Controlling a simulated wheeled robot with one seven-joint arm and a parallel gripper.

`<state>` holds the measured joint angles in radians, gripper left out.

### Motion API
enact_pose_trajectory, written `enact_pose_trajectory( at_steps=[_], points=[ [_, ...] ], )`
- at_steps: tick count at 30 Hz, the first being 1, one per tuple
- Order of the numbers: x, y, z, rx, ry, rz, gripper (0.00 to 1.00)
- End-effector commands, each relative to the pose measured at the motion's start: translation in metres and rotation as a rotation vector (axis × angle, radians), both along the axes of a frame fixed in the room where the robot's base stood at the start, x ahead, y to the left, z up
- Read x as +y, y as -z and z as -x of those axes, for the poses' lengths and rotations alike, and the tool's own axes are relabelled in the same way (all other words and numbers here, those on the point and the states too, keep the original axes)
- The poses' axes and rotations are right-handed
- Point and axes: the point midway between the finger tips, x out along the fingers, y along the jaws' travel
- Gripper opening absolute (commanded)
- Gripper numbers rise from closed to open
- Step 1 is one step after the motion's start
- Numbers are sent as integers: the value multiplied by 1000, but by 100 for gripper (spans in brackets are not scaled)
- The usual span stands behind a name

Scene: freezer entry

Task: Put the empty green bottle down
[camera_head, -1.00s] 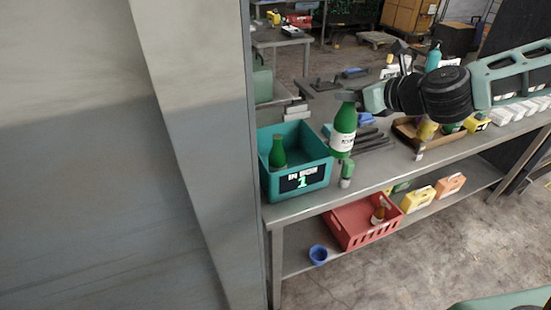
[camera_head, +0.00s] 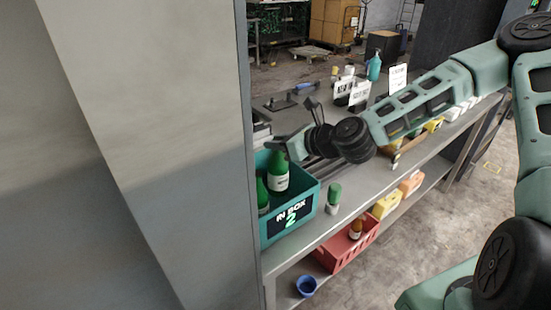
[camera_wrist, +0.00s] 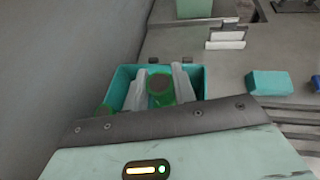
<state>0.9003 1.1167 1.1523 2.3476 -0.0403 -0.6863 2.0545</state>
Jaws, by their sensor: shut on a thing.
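The held green bottle (camera_head: 278,172), with a white label, stands roughly upright inside the teal box. My gripper (camera_head: 278,150) is shut on its top from above. In the wrist view, the two pale fingers (camera_wrist: 160,82) are on either side of the bottle's round top (camera_wrist: 160,88). The teal box (camera_head: 313,192) sits at the table's left end, and its sign reads "IN BOX 2". A second green bottle (camera_head: 262,194) stands in it to the left, partly hidden by the wall edge. Whether the held bottle touches the box floor is hidden.
A grey wall edge (camera_head: 235,150) is close to the left of the box. A small green-capped bottle (camera_head: 333,198) stands to the box's right. Below, a red crate (camera_head: 345,250), yellow boxes (camera_head: 386,204) and a blue cup (camera_head: 306,287) are on the lower shelf.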

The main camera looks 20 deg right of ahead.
Motion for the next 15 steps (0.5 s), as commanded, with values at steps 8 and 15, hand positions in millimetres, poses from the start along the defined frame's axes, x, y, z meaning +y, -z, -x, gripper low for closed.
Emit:
enact_pose_trajectory(
  at_steps=[8,15],
  points=[
    [0,34,0,2,1,-1,0],
    [0,40,0,-1,1,1,0]
  ],
)
